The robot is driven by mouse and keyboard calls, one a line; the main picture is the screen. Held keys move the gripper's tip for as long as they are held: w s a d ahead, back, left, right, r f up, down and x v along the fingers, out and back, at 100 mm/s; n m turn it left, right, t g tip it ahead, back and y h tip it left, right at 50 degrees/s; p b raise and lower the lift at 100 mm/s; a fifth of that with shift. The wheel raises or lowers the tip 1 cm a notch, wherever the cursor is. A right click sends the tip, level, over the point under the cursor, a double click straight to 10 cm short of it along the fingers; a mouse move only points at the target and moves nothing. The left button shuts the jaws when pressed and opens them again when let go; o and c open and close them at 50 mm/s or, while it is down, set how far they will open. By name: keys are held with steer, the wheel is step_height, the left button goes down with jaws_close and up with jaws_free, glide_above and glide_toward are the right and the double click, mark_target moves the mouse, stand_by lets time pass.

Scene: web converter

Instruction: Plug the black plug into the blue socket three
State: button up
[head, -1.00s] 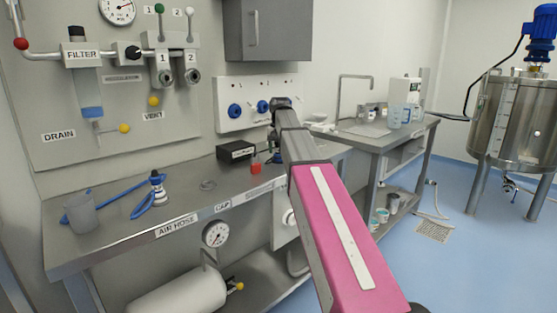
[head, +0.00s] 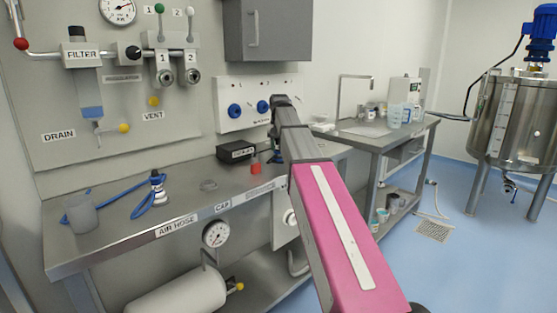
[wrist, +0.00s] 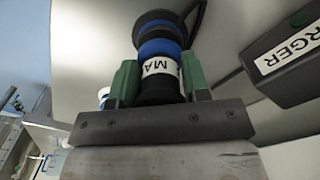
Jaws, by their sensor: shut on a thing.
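My gripper (wrist: 160,80) has green fingers and is shut on the black plug (wrist: 158,92) in the wrist view. The plug has blue rings, a white band with the letters "MA", and a dark round end pointing up the picture. In the head view my arm hides most of the gripper and plug, which are low over the bench. A white socket panel (head: 224,90) is on the wall above. Two blue sockets show on it, a left one (head: 235,111) and a second one (head: 263,106). My arm covers the panel's right part, so socket three is hidden.
A black charger box (head: 237,152) sits on the steel bench (head: 120,236), and its label shows close by in the wrist view (wrist: 290,55). A red block (head: 256,167), a blue hose (head: 139,209) and a cup (head: 82,214) are also on the bench. A grey cabinet (head: 280,30) hangs above the panel.

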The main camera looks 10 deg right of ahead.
steer(key=shift+r, duration=1.4)
steer(key=shift+r, duration=0.1)
steer(key=shift+r, duration=1.9)
steer(key=shift+f, duration=0.1)
